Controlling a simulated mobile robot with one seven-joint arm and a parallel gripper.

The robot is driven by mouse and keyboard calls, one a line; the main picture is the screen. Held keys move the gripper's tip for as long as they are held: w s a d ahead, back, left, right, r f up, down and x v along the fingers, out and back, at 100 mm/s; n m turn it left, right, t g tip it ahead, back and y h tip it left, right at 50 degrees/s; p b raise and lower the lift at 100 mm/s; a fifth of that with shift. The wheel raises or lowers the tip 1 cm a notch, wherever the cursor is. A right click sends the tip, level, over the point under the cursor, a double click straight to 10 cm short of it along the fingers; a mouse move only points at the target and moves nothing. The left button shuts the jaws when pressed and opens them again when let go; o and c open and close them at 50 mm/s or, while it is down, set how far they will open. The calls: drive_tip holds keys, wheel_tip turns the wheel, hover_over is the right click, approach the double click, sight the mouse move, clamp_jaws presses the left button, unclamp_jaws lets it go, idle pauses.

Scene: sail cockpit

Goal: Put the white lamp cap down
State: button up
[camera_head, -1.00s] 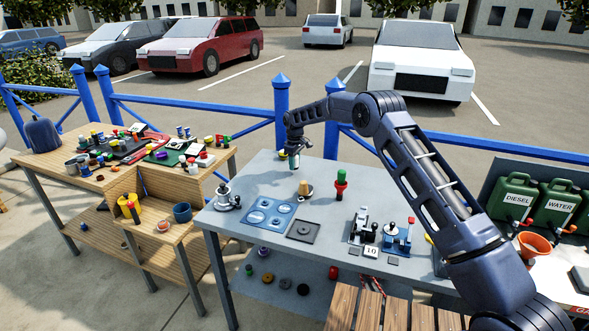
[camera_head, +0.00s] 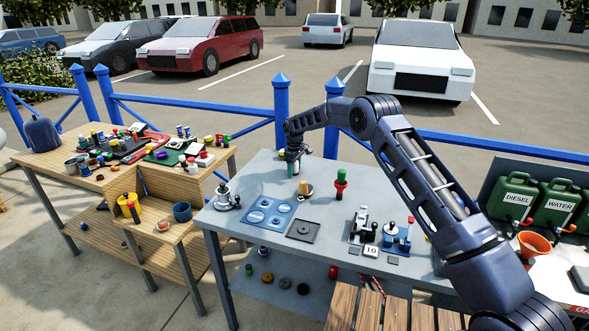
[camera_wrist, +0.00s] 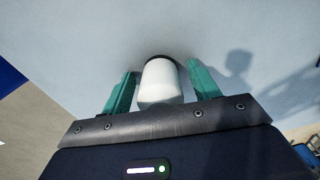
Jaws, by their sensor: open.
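The white lamp cap (camera_wrist: 160,84) stands between the two teal fingers of my gripper (camera_wrist: 163,90) in the wrist view, with a narrow gap on each side. Its dark far end appears to meet the pale grey table top (camera_wrist: 70,40). In the head view my gripper (camera_head: 291,167) is low over the back left part of the grey table (camera_head: 262,180). There the cap is mostly hidden by the fingers. My gripper is open around the cap.
A blue railing (camera_head: 282,115) runs behind the table. The table is bare around the cap.

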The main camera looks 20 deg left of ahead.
wheel_tip(320, 180, up, 12)
drive_tip(key=shift+r, duration=0.15)
idle(0.4)
drive_tip(key=shift+w+d+r, duration=0.1)
drive_tip(key=shift+d+r, duration=0.05)
drive_tip(key=shift+r, duration=0.05)
drive_tip(key=s+d+r+m+t, duration=0.1)
drive_tip(key=d+r+m, duration=0.2)
drive_tip(key=d+r, duration=1.05)
drive_tip(key=s+d+r+m+t, duration=0.1)
drive_tip(key=s+d+r+m, duration=0.1)
drive_tip(key=d+r, duration=1.15)
drive_tip(key=s+d+r+m, duration=0.1)
drive_tip(key=s+d+m, duration=0.35)
drive_tip(key=d, duration=1.05)
drive_tip(key=s+d+r+t, duration=0.1)
drive_tip(key=s+d+r, duration=0.1)
drive_tip(key=s+d, duration=0.8)
drive_tip(key=s+d+f+m, duration=0.2)
drive_tip(key=s+d, duration=0.3)
drive_tip(key=s, duration=0.3)
drive_tip(key=s+d+f+m+t, duration=0.1)
drive_tip(key=s+d+f+m, duration=0.1)
drive_tip(key=s+d, duration=0.3)
drive_tip(key=s+d+f+m, duration=0.2)
drive_tip(key=s+d+f, duration=0.2)
drive_tip(key=s, duration=0.8)
drive_tip(key=shift+s+d+f+m+t, duration=0.3)
drive_tip(key=shift+s+d+f+m, duration=0.1)
drive_tip(key=shift+d, duration=0.1)
